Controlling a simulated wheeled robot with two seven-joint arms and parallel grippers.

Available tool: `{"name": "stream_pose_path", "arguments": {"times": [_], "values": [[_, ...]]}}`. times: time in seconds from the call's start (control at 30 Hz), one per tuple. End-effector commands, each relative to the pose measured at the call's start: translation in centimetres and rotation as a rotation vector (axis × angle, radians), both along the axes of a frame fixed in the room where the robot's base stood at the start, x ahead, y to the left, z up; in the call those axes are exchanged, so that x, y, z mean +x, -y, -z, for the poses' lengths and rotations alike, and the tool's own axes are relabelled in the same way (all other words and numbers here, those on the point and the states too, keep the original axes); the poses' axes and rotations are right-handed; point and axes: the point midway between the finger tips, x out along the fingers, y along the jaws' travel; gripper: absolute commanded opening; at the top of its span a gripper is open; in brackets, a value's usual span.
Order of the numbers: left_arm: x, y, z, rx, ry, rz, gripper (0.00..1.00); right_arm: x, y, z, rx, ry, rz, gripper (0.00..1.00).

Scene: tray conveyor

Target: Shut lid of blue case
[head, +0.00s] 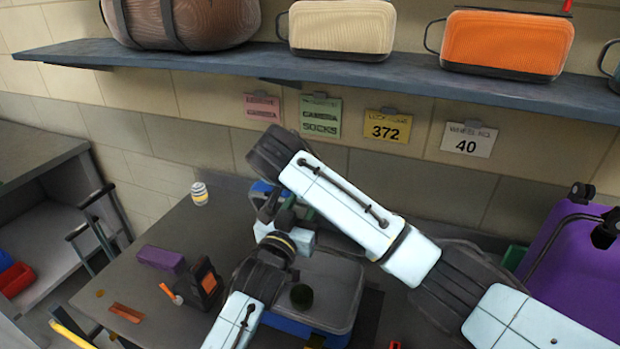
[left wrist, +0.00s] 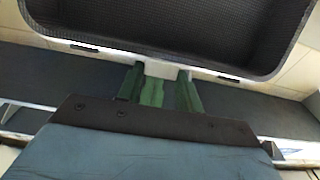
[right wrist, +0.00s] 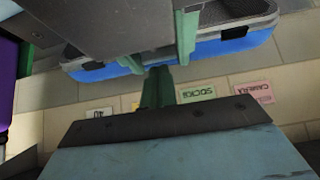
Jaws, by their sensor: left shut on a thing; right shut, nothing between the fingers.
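The blue case (head: 345,280) lies on the table, its grey inside showing and its blue side low at the front. Its dark-lined lid (left wrist: 170,35) fills the top of the left wrist view. A blue shell edge with black latches shows in the right wrist view (right wrist: 225,45). My left gripper (left wrist: 155,88) is shut on the middle of the lid's pale rim. My right gripper (right wrist: 160,88) is shut and empty, close to the blue edge but apart from it. In the head view my right arm hides much of the lid.
A dark round thing (head: 302,296) shows over the case. A purple block (head: 161,259), a dark box with orange (head: 205,283) and an orange strip (head: 126,313) lie left. A striped jar (head: 199,193) stands behind.

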Motion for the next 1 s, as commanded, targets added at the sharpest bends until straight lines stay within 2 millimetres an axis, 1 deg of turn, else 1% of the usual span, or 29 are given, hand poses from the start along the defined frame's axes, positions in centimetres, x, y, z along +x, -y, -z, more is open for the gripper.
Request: {"name": "stream_pose_path", "arguments": {"times": [0.03, 0.37, 0.63, 0.9, 0.93, 1.0], "values": [[-0.1, 0.0, 0.8, 0.007, -0.018, -0.001, 0.0, -0.2, -0.1, 0.1, 0.0, 0.0, 0.0, 0.0], [-0.1, 0.0, 0.8, 0.007, -0.018, -0.001, 0.0, -0.3, -0.1, 0.1, 0.0, 0.0, 0.0, 0.0], [-0.1, 0.0, 0.8, 0.007, -0.018, -0.001, 0.0, -1.6, -0.7, 0.7, -0.02, 0.046, -0.002, 0.0], [0.0, 0.0, 0.6, 0.005, -0.015, -0.001, 0.0, -1.9, -1.0, 0.9, -0.022, 0.044, -0.006, 0.0], [0.0, 0.0, 0.6, 0.005, -0.015, -0.001, 0.37, -1.9, -1.0, 0.9, -0.022, 0.044, -0.006, 0.0], [0.0, 0.0, 0.6, 0.005, -0.014, -0.001, 0.47, -1.9, -1.0, 0.9, -0.023, 0.044, -0.007, 0.0]]}}
